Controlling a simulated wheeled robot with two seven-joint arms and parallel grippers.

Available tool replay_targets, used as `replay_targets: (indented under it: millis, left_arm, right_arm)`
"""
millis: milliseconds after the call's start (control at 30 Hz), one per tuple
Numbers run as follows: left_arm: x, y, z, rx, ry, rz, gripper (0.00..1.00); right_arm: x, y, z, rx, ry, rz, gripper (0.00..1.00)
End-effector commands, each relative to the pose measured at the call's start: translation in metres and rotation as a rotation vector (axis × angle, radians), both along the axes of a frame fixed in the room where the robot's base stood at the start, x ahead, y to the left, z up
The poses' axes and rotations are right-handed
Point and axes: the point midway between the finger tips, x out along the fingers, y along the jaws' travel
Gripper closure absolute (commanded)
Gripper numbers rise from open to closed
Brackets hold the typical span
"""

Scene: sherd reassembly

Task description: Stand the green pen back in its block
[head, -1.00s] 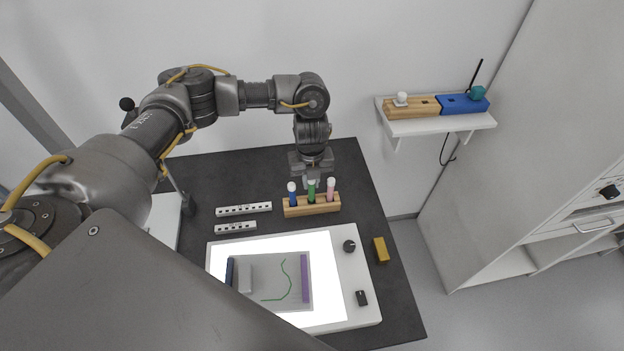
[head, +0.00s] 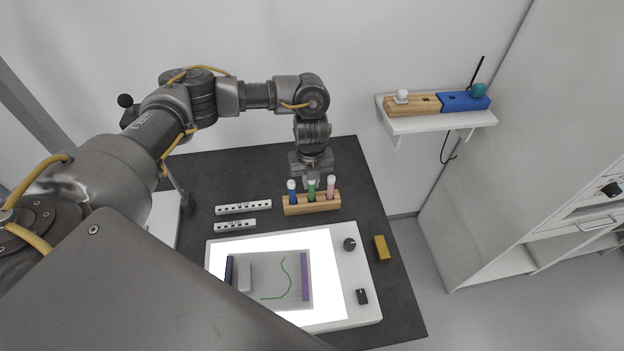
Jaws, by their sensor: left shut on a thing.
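The green pen (head: 311,191) stands upright in the middle of the wooden block (head: 324,206), between a blue pen (head: 292,192) and a pink pen (head: 331,188). My left gripper (head: 312,181) points down just above and behind the block, with its fingers at the top of the green pen. It is shut on the green pen. The fingertips are small in the picture. My right gripper does not show.
A lit light box (head: 362,258) with a grey sheet lies in front of the block. Two white perforated strips (head: 243,208) lie left of it. A yellow block (head: 381,248) is at the right. A wall shelf (head: 441,122) holds more blocks.

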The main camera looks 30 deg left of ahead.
Motion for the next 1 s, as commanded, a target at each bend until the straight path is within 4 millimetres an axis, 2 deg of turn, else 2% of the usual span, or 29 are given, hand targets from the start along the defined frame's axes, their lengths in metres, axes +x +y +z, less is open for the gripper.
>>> replay_targets:
  millis: [467,500,633,667,867,1000]
  left_arm:
    - [-0.0001,-0.0002,-0.0058,0.0,0.0,0.0,1.0]
    - [-0.0001,-0.0002,-0.0058,0.0,0.0,0.0,0.79]
    - [-0.0001,-0.0001,-0.0058,0.0,0.0,0.0,0.62]
    - [-0.0001,-0.0001,-0.0058,0.0,0.0,0.0,0.59]
    - [-0.0002,0.0,-0.0058,0.0,0.0,0.0,0.57]
    - [-0.0002,0.0,-0.0059,0.0,0.0,0.0,0.39]
  right_arm:
    - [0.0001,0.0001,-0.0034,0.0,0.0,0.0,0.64]
    - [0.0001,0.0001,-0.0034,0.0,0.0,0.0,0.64]
    - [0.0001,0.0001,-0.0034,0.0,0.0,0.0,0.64]
    - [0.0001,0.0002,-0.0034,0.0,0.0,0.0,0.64]
    - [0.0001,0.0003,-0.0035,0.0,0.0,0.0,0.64]
    - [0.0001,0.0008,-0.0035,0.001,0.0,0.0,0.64]
